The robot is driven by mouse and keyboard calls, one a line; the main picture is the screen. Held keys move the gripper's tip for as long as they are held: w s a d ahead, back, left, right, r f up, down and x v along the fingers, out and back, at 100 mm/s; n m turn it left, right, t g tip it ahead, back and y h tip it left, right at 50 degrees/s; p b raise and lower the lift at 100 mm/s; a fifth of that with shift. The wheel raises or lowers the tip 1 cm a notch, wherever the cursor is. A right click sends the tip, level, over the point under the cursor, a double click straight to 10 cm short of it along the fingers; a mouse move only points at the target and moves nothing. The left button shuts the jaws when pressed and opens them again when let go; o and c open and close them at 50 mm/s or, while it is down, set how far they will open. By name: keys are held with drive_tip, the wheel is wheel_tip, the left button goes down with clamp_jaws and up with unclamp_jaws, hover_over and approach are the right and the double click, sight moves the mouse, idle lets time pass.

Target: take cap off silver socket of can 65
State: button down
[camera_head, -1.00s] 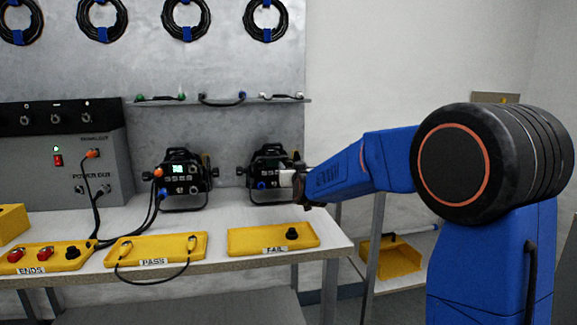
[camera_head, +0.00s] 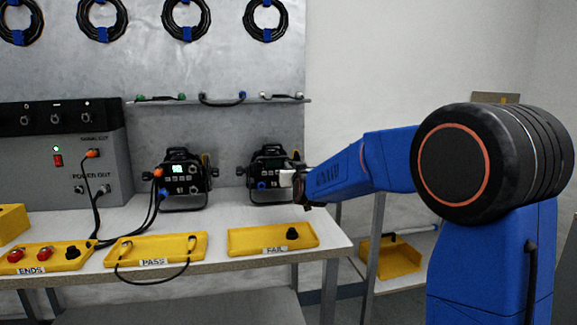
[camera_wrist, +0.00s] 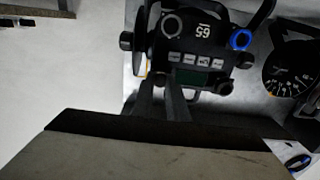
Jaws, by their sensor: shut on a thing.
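Can 65 (camera_head: 268,170) stands upright on the bench at the right, partly behind my gripper. In the wrist view it appears upside down, with its "65" label (camera_wrist: 203,31). Its silver socket (camera_wrist: 172,25) shows as a pale ring with a grey middle, and its blue socket (camera_wrist: 240,39) is to the right. My gripper (camera_wrist: 162,84) is shut in front of the can's face, its tips below the silver ring in that view. The cap is not clearly distinguishable between the dark fingers. In the head view the gripper (camera_head: 291,180) is at the can's right side.
Another can (camera_head: 183,180) with cables plugged in stands to the left. Yellow trays marked FAIL (camera_head: 245,243), PASS (camera_head: 120,262) and ENDS (camera_head: 65,263) lie along the bench front. A shelf (camera_head: 225,102) with short cables is above.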

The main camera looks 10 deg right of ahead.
drive_tip(key=s, duration=0.6)
idle(1.5)
idle(0.3)
